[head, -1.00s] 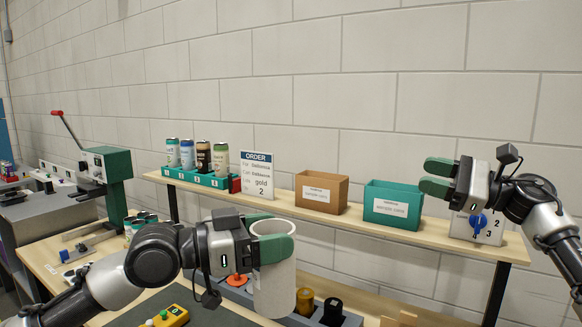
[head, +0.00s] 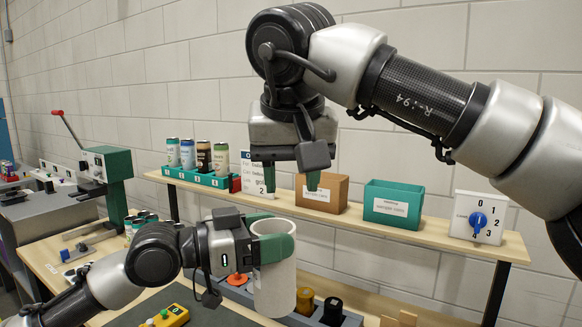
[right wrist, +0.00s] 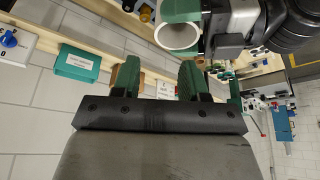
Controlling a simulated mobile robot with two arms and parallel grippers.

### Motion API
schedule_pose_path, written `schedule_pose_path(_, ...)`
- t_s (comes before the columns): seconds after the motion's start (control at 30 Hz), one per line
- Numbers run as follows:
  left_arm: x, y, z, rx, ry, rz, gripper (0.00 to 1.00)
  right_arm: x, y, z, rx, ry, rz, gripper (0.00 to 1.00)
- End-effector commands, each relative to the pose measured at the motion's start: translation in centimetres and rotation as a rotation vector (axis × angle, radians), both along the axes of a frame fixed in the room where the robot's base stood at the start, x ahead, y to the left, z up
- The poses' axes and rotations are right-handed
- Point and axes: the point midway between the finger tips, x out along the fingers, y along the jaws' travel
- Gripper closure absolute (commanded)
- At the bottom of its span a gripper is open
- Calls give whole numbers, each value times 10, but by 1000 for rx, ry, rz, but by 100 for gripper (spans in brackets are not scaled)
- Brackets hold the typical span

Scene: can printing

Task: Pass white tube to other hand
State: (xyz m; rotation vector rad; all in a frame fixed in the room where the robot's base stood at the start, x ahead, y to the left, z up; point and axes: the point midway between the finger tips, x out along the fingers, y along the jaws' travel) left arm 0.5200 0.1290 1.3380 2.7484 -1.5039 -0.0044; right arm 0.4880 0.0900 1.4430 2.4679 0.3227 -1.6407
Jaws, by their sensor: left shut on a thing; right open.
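The white tube (head: 274,284) is upright in the head view, low in the middle. My left gripper (head: 272,247) is shut on it near its top, with green fingers on its wall. My right gripper (head: 291,182) is above the tube, pointing down, open and empty, with a clear gap to the tube's rim. In the right wrist view the open end of the white tube (right wrist: 178,37) shows beyond the right gripper's green fingers (right wrist: 160,85), held by the left gripper.
A shelf behind carries a green can rack (head: 205,179), an order card (head: 252,170), a brown bin (head: 335,193), a teal bin (head: 393,203) and a dial box (head: 480,217). A bench with a dark holder (head: 235,292) lies below. A lever machine (head: 108,166) stands left.

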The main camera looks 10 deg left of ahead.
Motion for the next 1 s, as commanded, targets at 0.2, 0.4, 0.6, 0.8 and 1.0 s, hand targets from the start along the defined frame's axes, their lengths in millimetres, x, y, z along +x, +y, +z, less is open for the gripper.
schedule_pose_path(0.2,0,0,0,-1,-1,0,67,15,3,-37,3,7,1,56)
schedule_pose_path(0.4,0,0,0,-1,-1,0,67,28,7,-71,5,7,-1,56)
schedule_pose_path(0.6,0,0,0,-1,-1,0,67,37,10,-93,7,6,0,56)
schedule_pose_path(0.8,0,0,0,-1,-1,0,67,40,11,-101,8,4,0,56)
schedule_pose_path(1.0,0,0,0,-1,-1,0,67,40,11,-101,8,4,0,56)
